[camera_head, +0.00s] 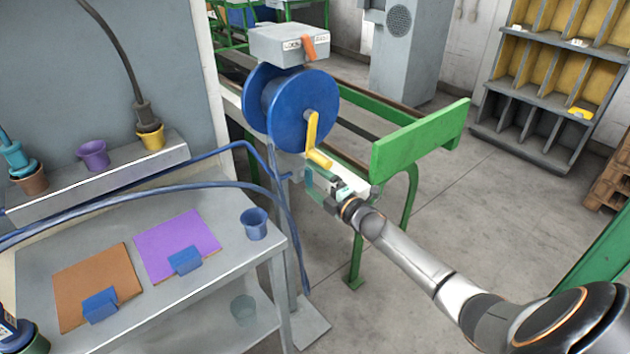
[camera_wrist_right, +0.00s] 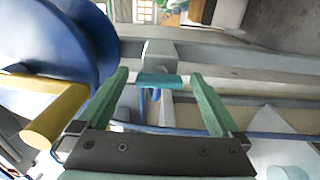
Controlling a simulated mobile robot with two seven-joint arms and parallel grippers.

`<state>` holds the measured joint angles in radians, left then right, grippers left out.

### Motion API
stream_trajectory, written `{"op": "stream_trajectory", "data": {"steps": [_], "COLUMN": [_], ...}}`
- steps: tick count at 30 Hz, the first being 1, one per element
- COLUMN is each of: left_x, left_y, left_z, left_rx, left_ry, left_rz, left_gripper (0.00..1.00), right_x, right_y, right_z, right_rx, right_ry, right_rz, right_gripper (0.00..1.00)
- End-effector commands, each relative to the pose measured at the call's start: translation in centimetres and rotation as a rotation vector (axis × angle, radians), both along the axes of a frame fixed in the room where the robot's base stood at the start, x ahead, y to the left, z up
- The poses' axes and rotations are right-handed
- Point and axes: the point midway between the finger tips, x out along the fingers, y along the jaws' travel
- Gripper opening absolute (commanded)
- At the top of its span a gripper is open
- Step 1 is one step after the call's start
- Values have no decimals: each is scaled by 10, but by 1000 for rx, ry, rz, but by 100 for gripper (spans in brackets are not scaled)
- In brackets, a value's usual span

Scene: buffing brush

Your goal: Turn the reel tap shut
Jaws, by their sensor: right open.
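The reel is a blue hose drum (camera_head: 300,112) with a yellow crank handle (camera_head: 314,143), on a grey post. The tap (camera_wrist_right: 160,81) shows in the right wrist view as a short teal handle in front of a grey block, with a blue hose below it. It lies crosswise between my right fingertips, with a gap on each side. In the head view I cannot make the tap out clearly; my gripper covers that spot. My right gripper (camera_head: 314,187) is open, just below the crank; its green fingers show in the wrist view (camera_wrist_right: 160,76). My left gripper is not in view.
The yellow crank (camera_wrist_right: 55,115) and drum (camera_wrist_right: 60,40) are close on the left in the wrist view. A green bench frame (camera_head: 420,138) stands behind my right arm. A grey table (camera_head: 200,280) with coloured pads and a blue cup (camera_head: 254,223) stands left.

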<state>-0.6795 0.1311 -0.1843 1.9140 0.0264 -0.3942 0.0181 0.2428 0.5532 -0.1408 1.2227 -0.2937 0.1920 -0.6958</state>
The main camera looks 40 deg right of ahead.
Motion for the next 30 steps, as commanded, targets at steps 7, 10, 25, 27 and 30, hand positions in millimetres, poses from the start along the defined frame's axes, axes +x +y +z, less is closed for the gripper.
{"op": "stream_trajectory", "data": {"steps": [7, 10, 25, 27, 30], "left_x": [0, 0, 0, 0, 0], "left_y": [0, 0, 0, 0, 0], "left_z": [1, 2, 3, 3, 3], "left_rx": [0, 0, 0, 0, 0], "left_ry": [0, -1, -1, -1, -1], "left_rz": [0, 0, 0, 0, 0], "left_gripper": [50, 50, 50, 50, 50], "right_x": [-13, -28, -106, -113, -120], "right_y": [-1, -2, -8, -9, -9], "right_z": [-1, 0, -1, -1, 0], "right_rx": [-1, -2, 1, 1, 0], "right_ry": [2, 3, 2, 2, 1], "right_rz": [0, 0, 0, 0, 0], "right_gripper": [100, 100, 100, 100, 100]}}
